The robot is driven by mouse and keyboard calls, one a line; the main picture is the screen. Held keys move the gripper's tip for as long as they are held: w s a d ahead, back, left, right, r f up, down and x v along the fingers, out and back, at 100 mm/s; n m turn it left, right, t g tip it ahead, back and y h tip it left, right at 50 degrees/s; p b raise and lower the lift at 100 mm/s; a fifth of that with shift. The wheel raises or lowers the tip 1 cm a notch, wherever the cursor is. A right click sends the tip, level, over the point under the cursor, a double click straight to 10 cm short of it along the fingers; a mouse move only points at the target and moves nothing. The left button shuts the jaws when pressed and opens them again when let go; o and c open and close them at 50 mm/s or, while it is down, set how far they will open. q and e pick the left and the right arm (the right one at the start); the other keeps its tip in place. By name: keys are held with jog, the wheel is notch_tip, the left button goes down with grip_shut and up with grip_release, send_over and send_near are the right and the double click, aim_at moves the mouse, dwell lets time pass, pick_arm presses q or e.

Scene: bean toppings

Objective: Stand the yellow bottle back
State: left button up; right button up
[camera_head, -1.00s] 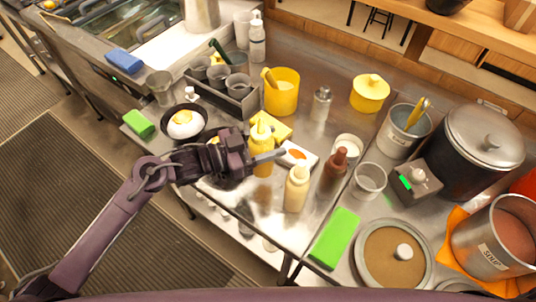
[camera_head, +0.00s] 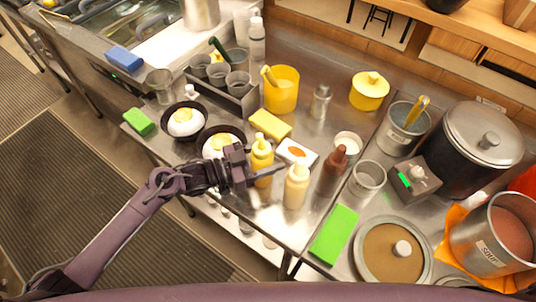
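The yellow bottle (camera_head: 261,157) is upright, near the front edge of the steel counter, left of the cream bottle (camera_head: 296,187) and the brown bottle (camera_head: 334,170). My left gripper (camera_head: 266,172) reaches in from the left at the bottle's body. One dark finger crosses in front of the bottle; the other is mostly hidden. The gripper looks shut on the bottle. The bottle's base is low at the counter, but I cannot tell whether it touches. My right gripper is not in view.
Two dark bowls with egg-topped food (camera_head: 185,122) (camera_head: 222,144) stand to the left. A yellow sponge (camera_head: 270,125) and a white dish (camera_head: 297,152) lie behind the bottle. A green block (camera_head: 334,234), a glass (camera_head: 367,180) and pots crowd the right.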

pick_arm(q)
jog(key=shift+o, duration=1.3)
jog(key=shift+r, duration=0.15)
jog(key=b+v, duration=0.2)
jog(key=v, duration=1)
